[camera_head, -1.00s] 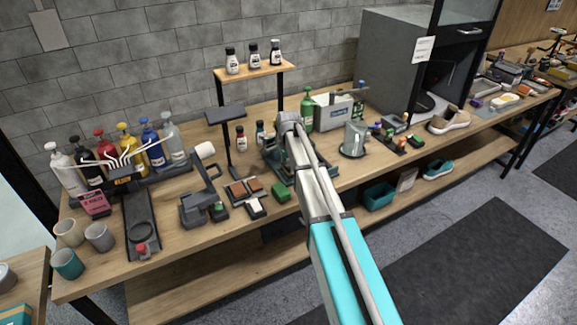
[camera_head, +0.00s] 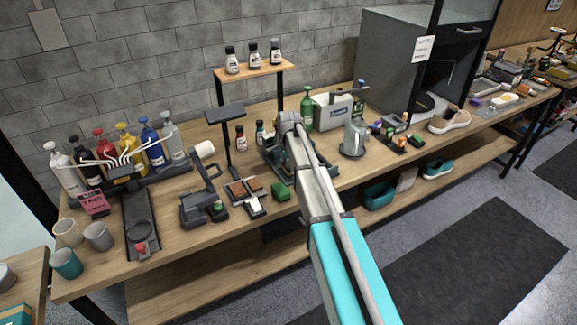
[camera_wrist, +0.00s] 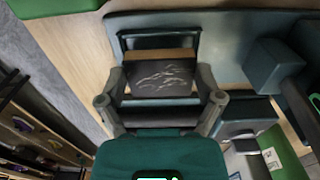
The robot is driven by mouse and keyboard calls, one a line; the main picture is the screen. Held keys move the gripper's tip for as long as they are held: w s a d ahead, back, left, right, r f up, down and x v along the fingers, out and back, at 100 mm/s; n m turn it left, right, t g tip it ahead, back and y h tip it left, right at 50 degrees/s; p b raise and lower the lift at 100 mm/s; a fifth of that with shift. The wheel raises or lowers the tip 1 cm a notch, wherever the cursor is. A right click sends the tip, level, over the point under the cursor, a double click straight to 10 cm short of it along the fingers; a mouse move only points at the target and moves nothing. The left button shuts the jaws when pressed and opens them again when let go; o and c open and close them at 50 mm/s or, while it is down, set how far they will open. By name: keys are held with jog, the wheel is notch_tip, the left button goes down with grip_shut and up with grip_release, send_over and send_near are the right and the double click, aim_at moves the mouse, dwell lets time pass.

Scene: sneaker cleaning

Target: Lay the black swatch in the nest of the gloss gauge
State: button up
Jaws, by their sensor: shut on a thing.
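The black swatch (camera_wrist: 160,80) shows in the wrist view, with pale scuff marks on its face and a tan strip along its far edge. My gripper (camera_wrist: 160,92) is shut on it, one finger at each side. The gloss gauge (camera_wrist: 231,48) is the blue-grey body beneath and around it. The nest (camera_wrist: 158,42) shows as a dark recessed frame just beyond the swatch; I cannot tell whether the swatch touches its floor. In the head view the gauge (camera_head: 272,156) is partly covered by my arm, and the gripper and swatch are hidden.
Brown and white swatches (camera_head: 254,206) and a green block (camera_head: 281,191) lie left of the gauge. A green bottle (camera_head: 307,110), a pale case (camera_head: 333,112) and a clear jug (camera_head: 354,138) stand to the right. A small shelf (camera_head: 255,71) rises behind.

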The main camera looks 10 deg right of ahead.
jog(key=shift+f+b, duration=0.8)
jog(key=shift+f, duration=0.05)
jog(key=o, duration=0.7)
jog(key=shift+r, duration=0.2)
dwell(0.3)
